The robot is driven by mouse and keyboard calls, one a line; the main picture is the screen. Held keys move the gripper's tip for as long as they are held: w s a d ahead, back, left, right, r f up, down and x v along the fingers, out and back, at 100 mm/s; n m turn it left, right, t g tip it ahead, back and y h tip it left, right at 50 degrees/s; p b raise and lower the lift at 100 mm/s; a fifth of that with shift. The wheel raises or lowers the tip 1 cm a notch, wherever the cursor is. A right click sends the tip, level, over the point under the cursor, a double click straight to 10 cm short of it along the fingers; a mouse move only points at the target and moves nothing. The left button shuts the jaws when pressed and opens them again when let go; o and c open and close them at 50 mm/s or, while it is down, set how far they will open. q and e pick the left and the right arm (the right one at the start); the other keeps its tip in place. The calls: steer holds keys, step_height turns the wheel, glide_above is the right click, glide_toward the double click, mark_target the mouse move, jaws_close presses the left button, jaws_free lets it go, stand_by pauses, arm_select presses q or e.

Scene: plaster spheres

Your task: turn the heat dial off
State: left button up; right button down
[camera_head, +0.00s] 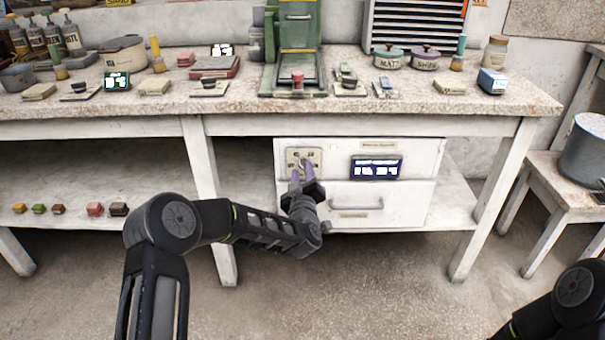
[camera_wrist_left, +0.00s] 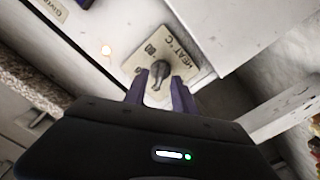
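The heat dial (camera_wrist_left: 159,70) is a dark grey knob on a cream plate (camera_wrist_left: 184,50) marked "HEAT °C" in the left wrist view. In the head view the plate (camera_head: 313,153) sits at the upper left of a white cabinet front (camera_head: 345,149) under the bench. My left gripper (camera_head: 297,173) reaches up to the plate. In the left wrist view its two purple fingers (camera_wrist_left: 160,82) are apart, with the knob showing between their tips. I cannot tell whether they touch the knob. My right gripper is out of view.
A lit display (camera_head: 376,167) is right of the dial, with a drawer handle (camera_head: 357,206) below. The bench top (camera_head: 230,104) overhangs the cabinet. A stool (camera_head: 555,178) with a pot (camera_head: 588,150) stands at right.

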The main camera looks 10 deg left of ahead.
arm_select(q)
steer(key=shift+w+a, duration=0.15)
steer(key=shift+w, duration=0.35)
steer(key=shift+c, duration=0.3)
jaws_close()
